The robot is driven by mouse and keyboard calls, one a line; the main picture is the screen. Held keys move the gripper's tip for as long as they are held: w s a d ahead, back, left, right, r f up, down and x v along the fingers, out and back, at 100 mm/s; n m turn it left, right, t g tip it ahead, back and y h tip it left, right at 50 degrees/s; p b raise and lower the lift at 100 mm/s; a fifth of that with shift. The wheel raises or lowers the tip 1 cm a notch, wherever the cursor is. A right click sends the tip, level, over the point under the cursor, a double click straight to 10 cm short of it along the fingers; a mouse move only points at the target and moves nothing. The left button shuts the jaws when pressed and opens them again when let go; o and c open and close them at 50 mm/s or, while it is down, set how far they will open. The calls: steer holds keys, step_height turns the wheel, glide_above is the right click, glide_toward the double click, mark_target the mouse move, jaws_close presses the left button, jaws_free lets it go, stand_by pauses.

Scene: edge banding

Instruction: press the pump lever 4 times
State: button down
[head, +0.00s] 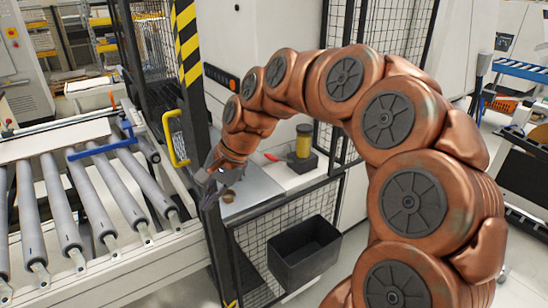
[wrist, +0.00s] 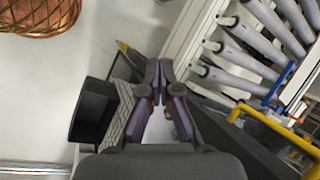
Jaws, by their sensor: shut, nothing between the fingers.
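A small pump-like unit (head: 303,150) stands on the grey ledge at the machine's side in the head view, with a yellow clear cylinder and a dark base. A short red handle (head: 271,157) shows just left of it, apparently its lever. My gripper (head: 208,190) is at the ledge's left end, left of the red handle and apart from it. In the wrist view my gripper (wrist: 160,74) has its fingertips together, with nothing between them. The pump and red handle cannot be made out in the wrist view.
A black-and-yellow striped post (head: 187,45) and a yellow handle (head: 175,138) stand close left of my gripper. A roller conveyor (head: 90,200) lies further left. A black bin (head: 305,250) hangs on the mesh panel below the ledge; it also shows in the wrist view (wrist: 92,110).

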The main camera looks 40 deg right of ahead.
steer(key=s+f+n+g+h, duration=0.2)
steer(key=s+f+n, duration=0.2)
steer(key=s, duration=1)
steer(key=s+a+f+n+g+h, duration=0.1)
steer(key=s+f+n, duration=0.3)
steer(key=s, duration=0.9)
steer(key=n+g+h, duration=0.1)
steer(key=n, duration=0.2)
steer(key=shift+s+a+f+h, duration=0.15)
steer(key=shift+s+f+h, duration=0.15)
steer(key=shift+s+h, duration=0.1)
